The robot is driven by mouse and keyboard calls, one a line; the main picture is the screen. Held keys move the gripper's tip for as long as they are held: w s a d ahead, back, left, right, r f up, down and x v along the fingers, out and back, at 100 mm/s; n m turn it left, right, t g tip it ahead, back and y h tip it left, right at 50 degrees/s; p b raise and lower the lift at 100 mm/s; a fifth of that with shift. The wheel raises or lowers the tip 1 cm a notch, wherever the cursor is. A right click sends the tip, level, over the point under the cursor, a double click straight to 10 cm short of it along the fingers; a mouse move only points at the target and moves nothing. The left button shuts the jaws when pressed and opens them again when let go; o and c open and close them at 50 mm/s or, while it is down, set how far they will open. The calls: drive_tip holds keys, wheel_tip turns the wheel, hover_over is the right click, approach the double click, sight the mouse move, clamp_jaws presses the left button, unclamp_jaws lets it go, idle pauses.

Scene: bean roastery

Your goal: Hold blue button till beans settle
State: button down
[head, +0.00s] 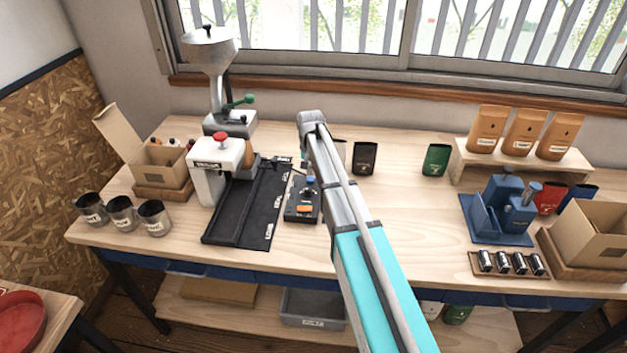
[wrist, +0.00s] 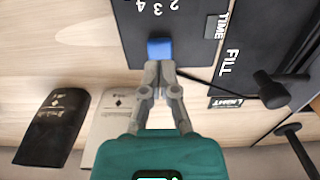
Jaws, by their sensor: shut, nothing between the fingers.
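The blue button (head: 310,180) sits at the far end of a small dark control box (head: 303,198), just left of my arm. In the wrist view the blue button (wrist: 160,48) lies right at the tips of my gripper (wrist: 160,66), on the dark box face (wrist: 190,20) with numbers printed on it. The fingers are shut together and empty. I cannot tell whether the tips touch the button or hover over it.
A black tray (head: 234,228) and a white machine with a red knob (head: 220,136) stand left of the box. A grinder (head: 211,55) rises behind. Bean bags (head: 365,157) stand beyond my arm. Steel cups (head: 122,214) line the left edge. The table front (head: 300,255) is clear.

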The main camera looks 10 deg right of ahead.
sight(311, 180)
drive_tip(key=shift+f+b, duration=1.25)
drive_tip(key=shift+f, duration=0.1)
drive_tip(key=shift+r, duration=0.15)
idle(2.1)
drive_tip(key=shift+r+p, duration=2.95)
drive_tip(key=shift+p, duration=0.1)
drive_tip(key=shift+s, duration=0.1)
drive_tip(key=shift+s, duration=0.2)
drive_tip(key=s+d+n, duration=0.1)
drive_tip(key=s+n, duration=0.2)
drive_tip(key=s, duration=2.5)
drive_tip(key=shift+s+n, duration=0.3)
